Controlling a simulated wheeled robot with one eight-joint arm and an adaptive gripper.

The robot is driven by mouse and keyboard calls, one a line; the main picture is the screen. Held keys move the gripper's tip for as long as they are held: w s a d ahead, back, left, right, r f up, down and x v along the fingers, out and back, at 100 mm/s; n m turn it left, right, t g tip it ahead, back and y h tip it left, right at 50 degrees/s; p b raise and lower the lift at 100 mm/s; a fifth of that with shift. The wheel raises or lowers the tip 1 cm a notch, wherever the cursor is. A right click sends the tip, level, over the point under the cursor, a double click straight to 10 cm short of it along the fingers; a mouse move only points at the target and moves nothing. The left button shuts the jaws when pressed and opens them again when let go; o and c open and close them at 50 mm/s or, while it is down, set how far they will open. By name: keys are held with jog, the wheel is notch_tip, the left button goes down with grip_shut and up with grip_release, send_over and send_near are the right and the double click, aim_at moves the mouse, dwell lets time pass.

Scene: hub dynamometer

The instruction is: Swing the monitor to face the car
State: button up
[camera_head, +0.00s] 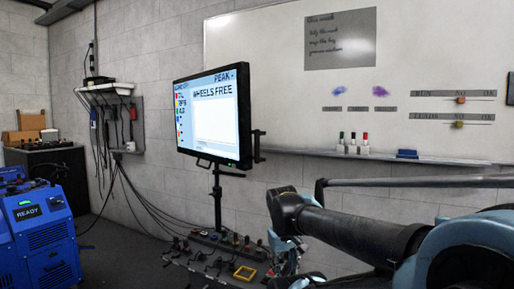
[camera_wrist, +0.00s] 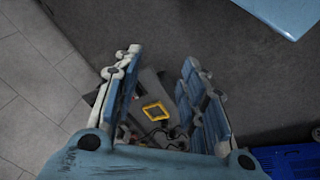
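The monitor (camera_head: 212,118) stands on a dark upright post (camera_head: 217,200) in the middle of the head view. Its lit screen, reading "WHEELS FREE", is turned toward the left front. A handle bar (camera_head: 222,168) runs under its lower edge, and a bracket shows at its right side. My gripper (camera_head: 290,255) is low and to the right of the post, apart from the monitor. In the wrist view my gripper (camera_wrist: 160,90) has its two fingers spread with nothing held between them. The car is not seen in either view.
A blue machine marked "READY" (camera_head: 38,235) stands at the left front. A low tray with tools and a yellow frame (camera_head: 245,273) lies at the post's foot; the frame also shows in the wrist view (camera_wrist: 155,111). A whiteboard (camera_head: 430,60) covers the wall behind. Cables hang from a wall shelf (camera_head: 108,90).

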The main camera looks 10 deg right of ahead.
jog(key=w+d+r+n+h, duration=0.3)
jog(key=w+r+n+h, duration=0.1)
jog(key=w+r+n, duration=0.4)
jog(key=n+t+h, duration=0.8)
jog(key=n+h, duration=0.2)
jog(key=n, duration=0.4)
send_near(255, 144)
jog(key=x, duration=1.1)
jog(key=shift+d, duration=0.15)
grip_shut()
